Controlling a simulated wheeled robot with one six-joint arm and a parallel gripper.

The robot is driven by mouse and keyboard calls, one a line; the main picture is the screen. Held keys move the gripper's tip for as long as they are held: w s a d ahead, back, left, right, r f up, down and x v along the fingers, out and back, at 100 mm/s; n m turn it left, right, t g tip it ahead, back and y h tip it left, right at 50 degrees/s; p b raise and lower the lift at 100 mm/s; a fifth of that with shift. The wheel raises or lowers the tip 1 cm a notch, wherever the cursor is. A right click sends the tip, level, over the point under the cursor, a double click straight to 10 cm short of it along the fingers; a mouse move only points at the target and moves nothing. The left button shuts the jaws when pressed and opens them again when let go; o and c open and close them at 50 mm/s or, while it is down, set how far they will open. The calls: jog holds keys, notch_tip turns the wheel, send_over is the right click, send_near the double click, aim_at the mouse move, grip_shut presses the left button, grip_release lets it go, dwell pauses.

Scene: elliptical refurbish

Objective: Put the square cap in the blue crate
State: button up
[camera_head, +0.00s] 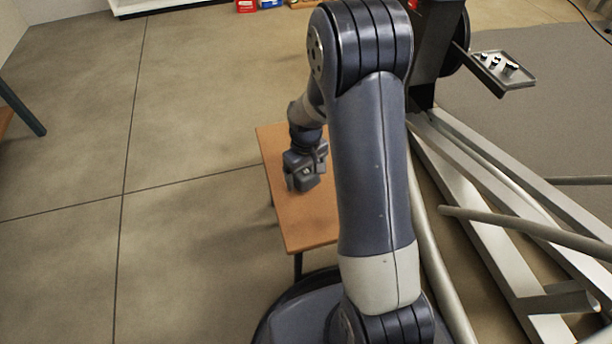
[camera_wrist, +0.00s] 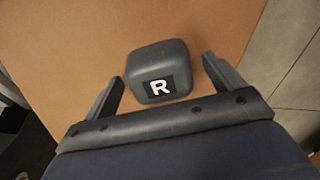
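The square cap (camera_wrist: 158,62) is a dark grey rounded block with a white "R" on a black patch. In the wrist view it sits over the orange-brown table top, between and just ahead of my gripper's (camera_wrist: 160,88) two fingers. Gaps show on both sides of the cap, so the fingers are open and not closed on it. In the head view my gripper (camera_head: 308,170) is low over the small wooden table; I cannot clearly tell the cap from the gripper there. The blue crate is not clearly identifiable in either view.
The small wooden table (camera_head: 290,215) stands on a tiled floor with open room to its left. Metal frame beams (camera_head: 500,225) lie to the right. A small tray with dark parts (camera_head: 505,75) is at upper right. Red and blue items (camera_head: 258,5) show at the top edge.

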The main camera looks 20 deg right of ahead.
jog(key=c, duration=1.1)
